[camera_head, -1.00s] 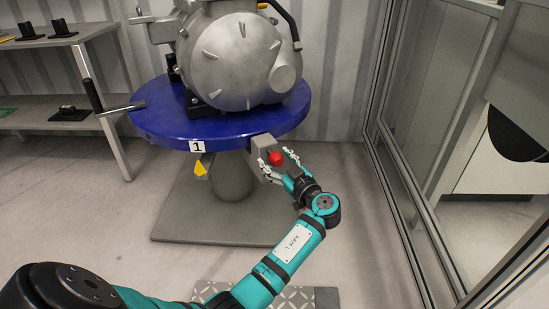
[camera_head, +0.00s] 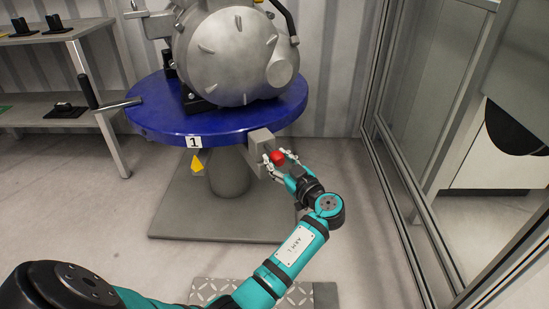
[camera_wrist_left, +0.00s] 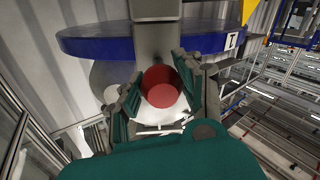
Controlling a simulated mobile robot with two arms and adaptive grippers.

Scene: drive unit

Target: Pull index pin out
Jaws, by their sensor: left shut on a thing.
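The index pin's red knob (camera_head: 278,156) sticks out from the grey block (camera_head: 261,141) on the rim of the blue round table (camera_head: 180,125). My left gripper (camera_head: 279,160) is at the knob, with one finger on each side of it. In the left wrist view the red knob (camera_wrist_left: 162,87) sits between the two fingers (camera_wrist_left: 160,98), which are shut on it. The pin's shaft is hidden behind the knob. My right gripper is not in view.
A large grey drive unit (camera_head: 235,55) stands on the blue table. A handle (camera_head: 110,104) sticks out at the table's left. Shelves (camera_head: 60,95) stand at the left. A glass partition (camera_head: 410,130) is close on the right.

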